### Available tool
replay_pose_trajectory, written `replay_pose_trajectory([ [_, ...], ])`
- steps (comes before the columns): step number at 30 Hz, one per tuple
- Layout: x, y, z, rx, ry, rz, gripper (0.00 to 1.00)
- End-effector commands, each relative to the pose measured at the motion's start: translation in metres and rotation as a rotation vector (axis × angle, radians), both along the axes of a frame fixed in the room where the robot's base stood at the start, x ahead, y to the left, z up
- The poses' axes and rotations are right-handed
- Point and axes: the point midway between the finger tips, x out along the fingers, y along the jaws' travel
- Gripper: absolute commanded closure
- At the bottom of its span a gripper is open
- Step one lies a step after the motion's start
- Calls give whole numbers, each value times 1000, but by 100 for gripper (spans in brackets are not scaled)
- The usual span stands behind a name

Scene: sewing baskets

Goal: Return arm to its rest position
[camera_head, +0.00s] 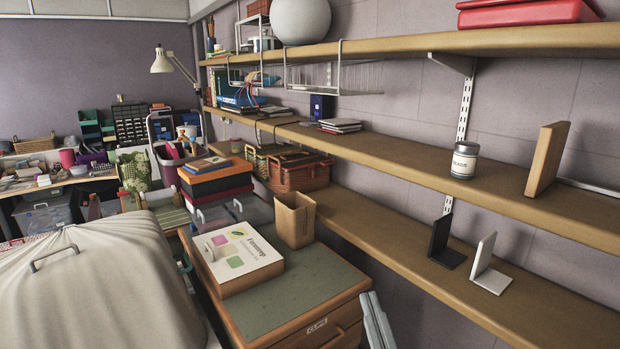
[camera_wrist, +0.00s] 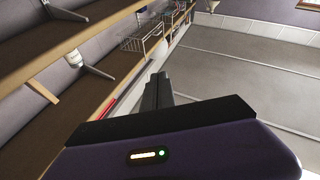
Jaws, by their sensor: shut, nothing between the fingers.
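My gripper (camera_wrist: 158,78) shows in the wrist view as two dark fingers lying together, with nothing between them. In the head view, grey finger-like parts that look like my gripper (camera_head: 372,298) rise from the bottom edge. There they appear just right of the wooden drawer cabinet (camera_head: 290,322) and below the shelves. The rest of my arm is hidden below the head view.
Long wooden shelves (camera_head: 400,152) run along the right wall. A labelled jar (camera_head: 464,160), a wooden board (camera_head: 547,160) and two bookends (camera_head: 487,266) stand on them. The cabinet holds a box (camera_head: 238,262) and a tan bin (camera_head: 295,220). A covered object (camera_head: 95,290) is at left.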

Motion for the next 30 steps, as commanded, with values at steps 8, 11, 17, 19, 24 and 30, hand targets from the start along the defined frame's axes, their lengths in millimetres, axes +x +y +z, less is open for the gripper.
replay_pose_trajectory([
  [8, -93, -41, -60, 169, 99, -34, 100],
  [11, -126, -54, -77, 207, 138, -52, 100],
  [17, -193, -77, -103, 235, 233, -92, 100],
  [19, -216, -84, -112, 230, 274, -106, 100],
  [24, -271, -99, -134, 196, 405, -140, 100],
  [30, -327, -109, -160, 149, 567, -160, 100],
])
